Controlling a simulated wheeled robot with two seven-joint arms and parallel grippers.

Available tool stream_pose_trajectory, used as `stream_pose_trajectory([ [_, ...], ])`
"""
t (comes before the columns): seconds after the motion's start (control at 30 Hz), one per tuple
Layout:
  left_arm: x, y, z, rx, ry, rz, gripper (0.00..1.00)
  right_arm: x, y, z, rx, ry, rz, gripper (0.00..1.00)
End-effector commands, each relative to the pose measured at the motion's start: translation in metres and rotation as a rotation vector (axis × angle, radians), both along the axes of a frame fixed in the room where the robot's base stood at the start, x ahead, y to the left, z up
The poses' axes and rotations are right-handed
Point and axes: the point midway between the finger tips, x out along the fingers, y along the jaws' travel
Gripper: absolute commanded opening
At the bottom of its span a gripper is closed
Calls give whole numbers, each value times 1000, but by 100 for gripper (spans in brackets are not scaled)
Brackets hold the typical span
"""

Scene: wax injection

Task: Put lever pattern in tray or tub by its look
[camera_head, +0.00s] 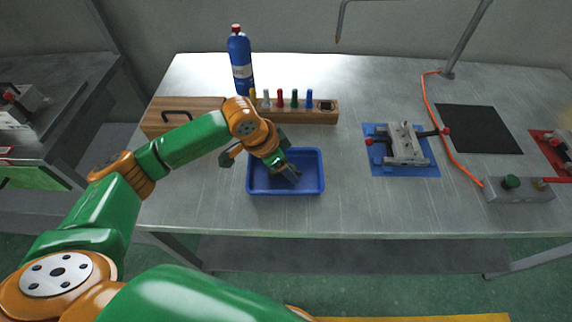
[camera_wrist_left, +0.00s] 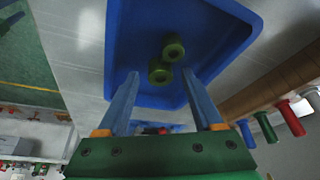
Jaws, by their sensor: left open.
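A blue tray (camera_head: 285,191) lies on the metal table, and it fills much of the left wrist view (camera_wrist_left: 228,25). My left gripper (camera_head: 292,175) reaches down over the tray's inside. In the left wrist view my left gripper (camera_wrist_left: 161,84) has its two fingers apart. A green lever pattern (camera_wrist_left: 166,60), seen as two round ringed ends, shows against the tray floor near and between the fingertips. I cannot tell whether it touches a finger. In the head view the arm and gripper mostly hide it. My right gripper is not in view.
Behind the tray stand a wooden rack (camera_head: 322,117) with coloured pegs and a blue bottle (camera_head: 240,66). To the right are a metal mould (camera_head: 405,146) on a blue mat, a black mat (camera_head: 478,129), an orange hose (camera_head: 441,133) and a button box (camera_head: 519,190).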

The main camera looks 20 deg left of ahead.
Motion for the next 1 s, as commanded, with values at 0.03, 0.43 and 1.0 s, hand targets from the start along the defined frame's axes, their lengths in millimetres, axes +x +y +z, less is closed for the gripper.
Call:
stream_pose_trajectory([
  [0.03,0,1,6,-1,-3,-1,68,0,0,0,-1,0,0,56],
  [0.43,-27,29,98,-1,-5,1,68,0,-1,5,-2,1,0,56],
  [1.0,-32,33,111,0,0,1,68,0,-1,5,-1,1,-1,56],
])
